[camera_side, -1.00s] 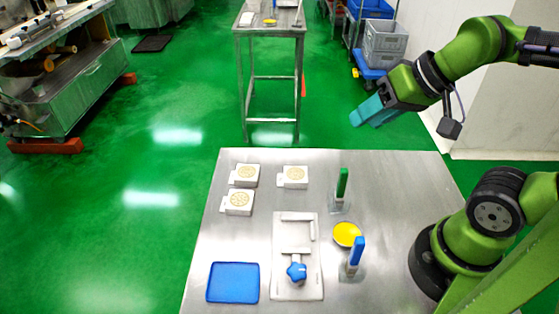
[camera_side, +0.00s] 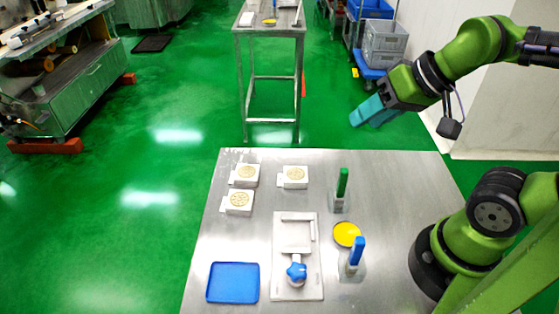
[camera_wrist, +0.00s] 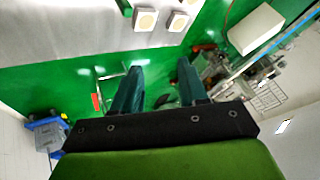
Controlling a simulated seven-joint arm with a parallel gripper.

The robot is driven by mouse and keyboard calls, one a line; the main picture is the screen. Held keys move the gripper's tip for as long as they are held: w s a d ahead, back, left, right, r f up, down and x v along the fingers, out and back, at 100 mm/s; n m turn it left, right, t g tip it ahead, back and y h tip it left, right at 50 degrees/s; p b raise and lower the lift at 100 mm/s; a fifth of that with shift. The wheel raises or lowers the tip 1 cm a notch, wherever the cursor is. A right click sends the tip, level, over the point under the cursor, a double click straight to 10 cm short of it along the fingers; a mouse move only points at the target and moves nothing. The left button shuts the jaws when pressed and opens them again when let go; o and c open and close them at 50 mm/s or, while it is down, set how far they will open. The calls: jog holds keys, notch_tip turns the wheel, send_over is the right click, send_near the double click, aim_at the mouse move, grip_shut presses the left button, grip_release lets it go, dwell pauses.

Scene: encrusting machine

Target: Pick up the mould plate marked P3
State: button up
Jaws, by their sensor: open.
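Three white mould plates with round tan patterns lie on the steel table: one at the back left (camera_side: 246,174), one in front of it (camera_side: 238,203), and one to the right (camera_side: 294,176). Their marks are too small to read, so I cannot tell which is P3. Two plates show at the top of the wrist view, one at left (camera_wrist: 145,19) and one at right (camera_wrist: 179,22). My gripper (camera_side: 364,116) is raised beyond the table's back edge, right of the plates and well apart from them. Its teal fingers also show in the wrist view (camera_wrist: 158,80), apart and empty.
The handled tools stand upright. Table space right of the green-handled tool is clear.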

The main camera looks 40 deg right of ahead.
jog(key=o, duration=1)
jog(key=shift+c, duration=0.2)
jog(key=m+g+h, duration=0.2)
jog(key=m+g, duration=0.4)
jog(key=g, duration=0.1)
send_over(240, 199)
notch_tip(240, 199, down, 7)
notch_tip(240, 199, down, 17)
jog(key=shift+r, duration=0.15)
